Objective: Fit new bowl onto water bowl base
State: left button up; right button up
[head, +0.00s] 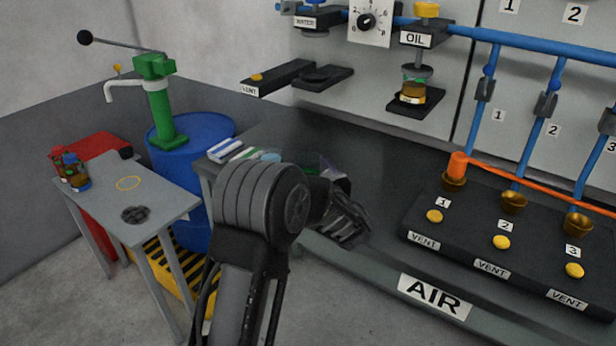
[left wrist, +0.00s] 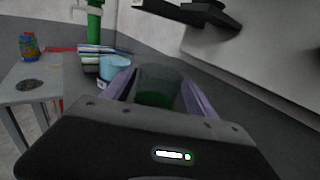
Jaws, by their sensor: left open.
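The new bowl (left wrist: 158,84), clear with a green part low down, is between the two purple-grey fingers of my left gripper (left wrist: 157,92) in the left wrist view. The fingers are open around it; I cannot tell whether they touch it. In the head view the left gripper (head: 338,190) is over the left end of the dark bench, and its own wrist largely hides the bowl. The water bowl base (head: 317,20), labelled WATER, is on the wall at the top, cut by the frame edge. No bowl shows under it. My right gripper is out of view.
Below the water unit is a black shelf (head: 325,76) with a yellow VENT button. The oil unit (head: 414,85) is to its right. A light blue cup (left wrist: 114,67) and folded cloths (head: 228,150) lie near the gripper. A manifold block (head: 480,240) occupies the right bench.

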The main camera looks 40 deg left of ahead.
aim_at(305, 157)
pick_arm(q)
jog(key=x, duration=0.5)
jog(key=shift+a, duration=0.15)
jog(key=shift+r, duration=0.1)
jog(key=shift+c, duration=0.3)
jog(key=c, duration=1.3)
notch_tip(305, 157, up, 10)
jog(key=shift+p, duration=0.6)
jog(key=shift+c, duration=0.2)
